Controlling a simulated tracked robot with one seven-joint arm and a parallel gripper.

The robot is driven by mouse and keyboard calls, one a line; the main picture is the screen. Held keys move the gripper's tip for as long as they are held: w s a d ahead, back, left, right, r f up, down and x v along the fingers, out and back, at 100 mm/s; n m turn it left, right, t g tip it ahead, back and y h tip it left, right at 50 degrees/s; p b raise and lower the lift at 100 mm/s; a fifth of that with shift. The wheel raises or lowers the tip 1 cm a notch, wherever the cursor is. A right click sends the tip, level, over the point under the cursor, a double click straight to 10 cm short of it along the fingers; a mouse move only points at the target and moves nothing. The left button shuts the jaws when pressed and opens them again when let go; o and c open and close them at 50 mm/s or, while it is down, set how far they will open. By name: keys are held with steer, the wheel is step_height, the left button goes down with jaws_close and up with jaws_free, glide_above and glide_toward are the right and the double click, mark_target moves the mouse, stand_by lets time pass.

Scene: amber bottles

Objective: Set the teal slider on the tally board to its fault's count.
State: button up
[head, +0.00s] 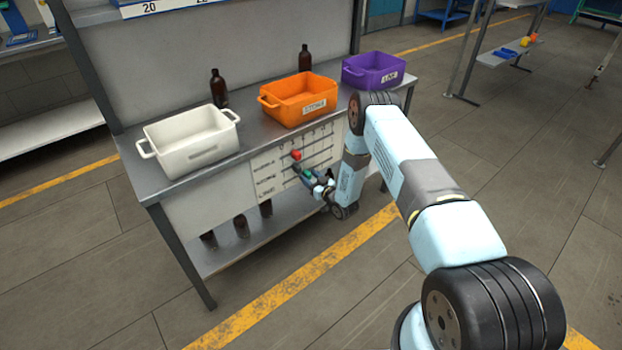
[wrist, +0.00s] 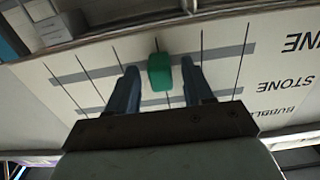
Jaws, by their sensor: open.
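The tally board (head: 264,172) is on the front of the bench, with rows marked BUBBLE, STONE and LINE. The teal slider (wrist: 160,72) sits on the LINE row, at about the third upright line from the label side. It also shows small in the head view (head: 308,175). My gripper (head: 320,187) is open at the board. In the wrist view its fingers stand on either side of the teal slider, with gaps showing on both sides. A red slider (head: 296,155) is on the BUBBLE row. A dark slider (head: 297,168) is on the STONE row. Count numbers are unreadable.
A white tote (head: 188,155), an orange STONE tote (head: 290,112) and a purple LINE tote (head: 365,76) stand on the bench. Amber bottles stand behind them (head: 218,90), (head: 304,60). Several more are on the lower shelf (head: 222,258). Floor in front is clear.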

steer(key=v, duration=1.3)
steer(key=shift+s+d, duration=0.25)
steer(key=shift+s, duration=0.05)
